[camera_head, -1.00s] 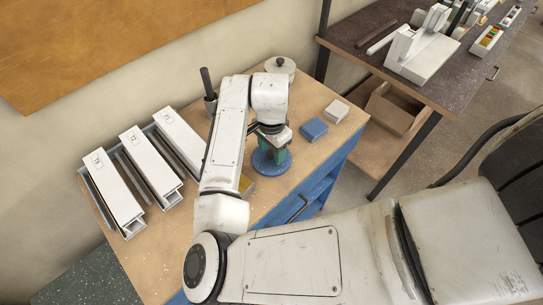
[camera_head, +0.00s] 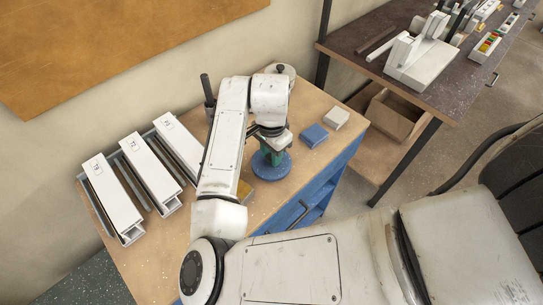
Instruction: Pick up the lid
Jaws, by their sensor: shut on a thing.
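A round, pale lid-like piece with a dark knob (camera_head: 281,69) stands at the back of the wooden bench, partly behind my arm. Whether it is a separate lid is too small to tell. My gripper (camera_head: 270,138) points down well in front of it, over a round blue base (camera_head: 272,167). A green piece (camera_head: 267,154) stands upright on or just above this base, directly under the gripper. The gripper appears shut on the green piece; its fingertips are too small and partly hidden to see the grip clearly.
A blue block (camera_head: 314,135) and a white block (camera_head: 336,118) lie right of the gripper. Several long white profiles (camera_head: 112,195) lie at left. A dark upright rod (camera_head: 206,88) stands behind my arm. A dark side table (camera_head: 360,48) stands at right.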

